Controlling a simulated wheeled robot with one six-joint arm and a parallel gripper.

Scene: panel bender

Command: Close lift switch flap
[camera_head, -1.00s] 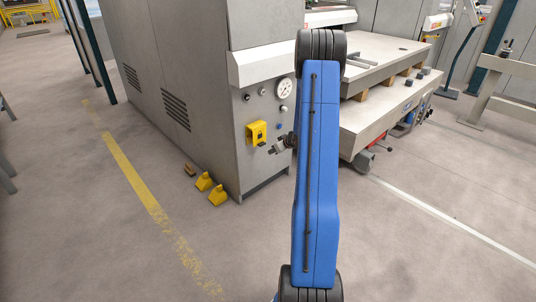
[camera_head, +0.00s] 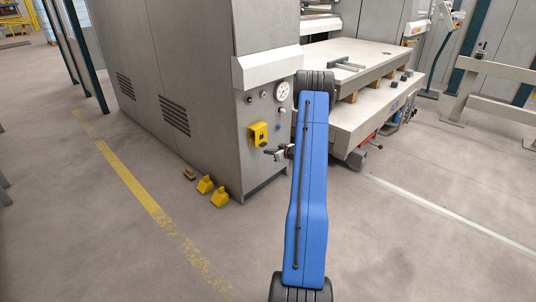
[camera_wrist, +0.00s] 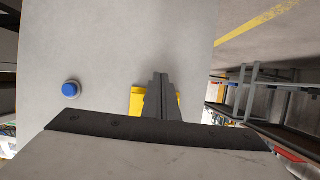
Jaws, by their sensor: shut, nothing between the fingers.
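The yellow lift switch box (camera_head: 258,133) is on the grey cabinet's end face, below the gauge. In the head view its front looks dark in the middle; I cannot tell how far its flap stands open. My gripper (camera_head: 269,152) is just to the lower right of the box in that view, beside my blue arm. In the wrist view my gripper's closed fingers (camera_wrist: 160,80) lie across the yellow box (camera_wrist: 137,101) and hide its middle. The fingers are shut and empty. Whether they touch the flap cannot be told.
The grey cabinet (camera_head: 190,70) carries a round gauge (camera_head: 283,91) and several small knobs. A blue button (camera_wrist: 70,90) shows in the wrist view. Yellow pedals (camera_head: 219,198) lie on the floor by the cabinet. A machine table (camera_head: 350,60) stands to the right. Floor at left is open.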

